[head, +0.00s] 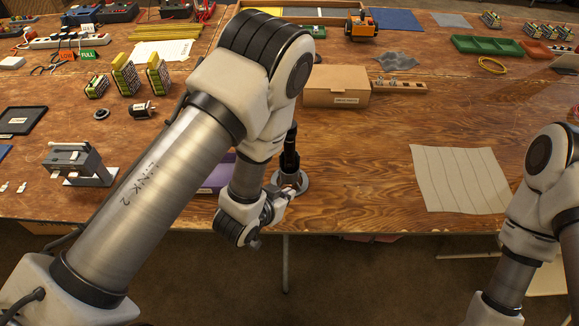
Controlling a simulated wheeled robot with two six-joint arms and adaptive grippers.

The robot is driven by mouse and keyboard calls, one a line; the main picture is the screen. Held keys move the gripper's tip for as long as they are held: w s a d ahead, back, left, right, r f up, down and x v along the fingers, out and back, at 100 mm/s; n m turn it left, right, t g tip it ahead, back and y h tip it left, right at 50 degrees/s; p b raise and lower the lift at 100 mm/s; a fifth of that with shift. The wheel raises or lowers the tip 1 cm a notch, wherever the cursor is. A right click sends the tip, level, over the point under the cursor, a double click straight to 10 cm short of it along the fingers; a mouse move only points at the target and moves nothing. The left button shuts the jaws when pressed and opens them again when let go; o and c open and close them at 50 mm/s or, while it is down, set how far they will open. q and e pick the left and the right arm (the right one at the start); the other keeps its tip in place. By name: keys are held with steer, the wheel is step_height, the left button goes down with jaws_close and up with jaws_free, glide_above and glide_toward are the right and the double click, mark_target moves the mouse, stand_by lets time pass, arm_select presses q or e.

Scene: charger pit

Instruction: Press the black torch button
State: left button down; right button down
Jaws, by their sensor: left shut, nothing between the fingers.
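A slim black torch (290,158) stands upright on a round grey base (302,184) near the table's front edge, at the middle of the head view. My left arm reaches over from the left, and its wrist is low in front of the torch. My left gripper (284,194) is shut and empty, close to the near side of the round base. It is small and partly hidden by the wrist, so I cannot tell whether it touches the base. The torch's button cannot be made out. My right arm shows at the right edge; its gripper is out of view.
A purple object (217,174) is partly hidden behind my left arm. A cardboard box (336,87) stands behind the torch. A beige mat (459,180) lies to the right. A grey device (77,162) stands at the left. The wood between torch and mat is clear.

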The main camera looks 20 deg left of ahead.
arm_select(q)
steer(key=shift+w+a, duration=0.25)
steer(key=shift+w, duration=0.65)
steer(key=shift+w+a, duration=0.3)
steer(key=shift+w, duration=0.6)
steer(key=shift+w+a, duration=0.25)
steer(key=shift+w, duration=0.65)
steer(key=shift+w, duration=0.1)
steer(key=shift+w+a, duration=0.1)
steer(key=shift+w, duration=0.2)
steer(key=shift+w+a, duration=0.15)
steer(key=shift+w, duration=0.35)
stand_by(0.3)
steer(key=shift+s+d, duration=0.3)
steer(key=shift+s, duration=0.65)
steer(key=s, duration=0.2)
steer(key=s+d, duration=0.1)
steer(key=s, duration=0.1)
steer(key=shift+s+d, duration=0.15)
steer(key=shift+s, duration=0.25)
